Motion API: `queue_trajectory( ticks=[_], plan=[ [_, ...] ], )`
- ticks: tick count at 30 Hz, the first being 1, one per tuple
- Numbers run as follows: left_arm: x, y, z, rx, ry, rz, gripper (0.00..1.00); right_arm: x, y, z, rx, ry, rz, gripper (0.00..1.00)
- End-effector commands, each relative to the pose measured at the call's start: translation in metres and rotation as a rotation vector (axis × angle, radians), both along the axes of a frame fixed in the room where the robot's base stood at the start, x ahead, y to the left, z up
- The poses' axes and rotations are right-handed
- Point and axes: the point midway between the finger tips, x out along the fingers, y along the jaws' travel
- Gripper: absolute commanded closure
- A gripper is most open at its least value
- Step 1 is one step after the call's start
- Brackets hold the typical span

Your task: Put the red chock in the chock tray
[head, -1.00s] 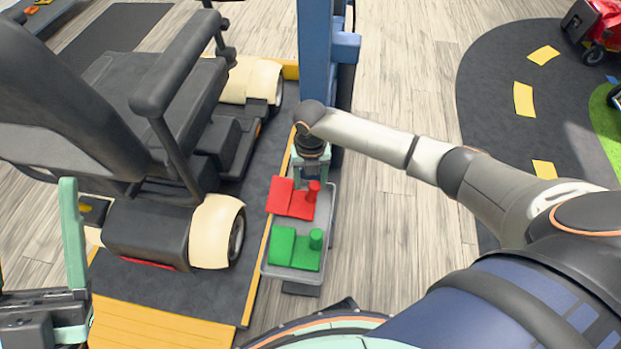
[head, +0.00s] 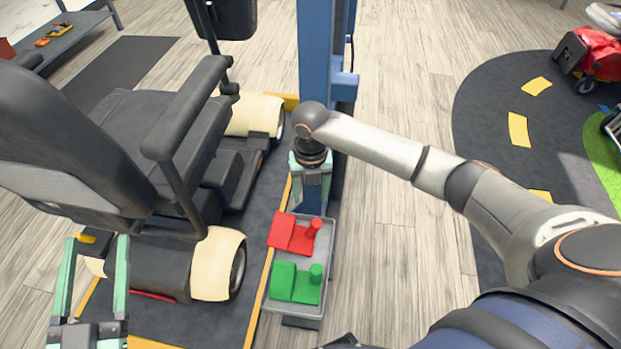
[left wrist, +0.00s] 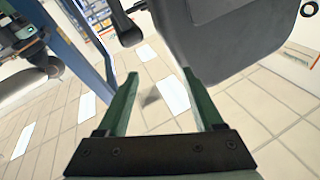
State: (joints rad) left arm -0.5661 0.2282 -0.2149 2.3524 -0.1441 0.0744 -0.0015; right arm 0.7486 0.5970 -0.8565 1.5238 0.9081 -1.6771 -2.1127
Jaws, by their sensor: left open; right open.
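The red chock (head: 292,236), a wedge with a round knob, lies in the far half of the grey chock tray (head: 326,253). A green chock (head: 293,284) of the same shape lies in the near half. My right gripper (head: 310,195) is open and empty, just beyond the tray's far end, apart from the red chock and in front of the blue post. My left gripper (head: 95,246) is open and empty at the lower left, beside the scooter. Its two green fingers also show in the left wrist view (left wrist: 160,85), with nothing between them.
A black scooter (head: 150,150) with cream fenders stands on a dark, yellow-edged platform left of the tray. A blue post (head: 315,60) rises behind the tray. Pale floor (head: 385,250) is clear to the right. A red scooter (head: 600,50) is at the far right.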

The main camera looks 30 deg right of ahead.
Motion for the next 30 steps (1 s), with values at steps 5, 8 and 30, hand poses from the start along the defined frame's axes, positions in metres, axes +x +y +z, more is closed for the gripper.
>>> queue_trajectory(
  ticks=[5,8,30],
  plan=[
    [0.004,0.002,-0.034,0.0,0.147,0.02,0.32,0.0,0.0,0.022,0.001,0.0,-0.001,0.36],
    [0.005,0.003,-0.047,-0.001,0.198,0.027,0.32,0.0,0.001,0.028,0.002,-0.001,0.0,0.36],
    [0.005,0.004,-0.057,0.0,0.239,0.032,0.32,-0.017,0.144,0.012,0.864,-0.343,-1.025,0.36]
  ],
)
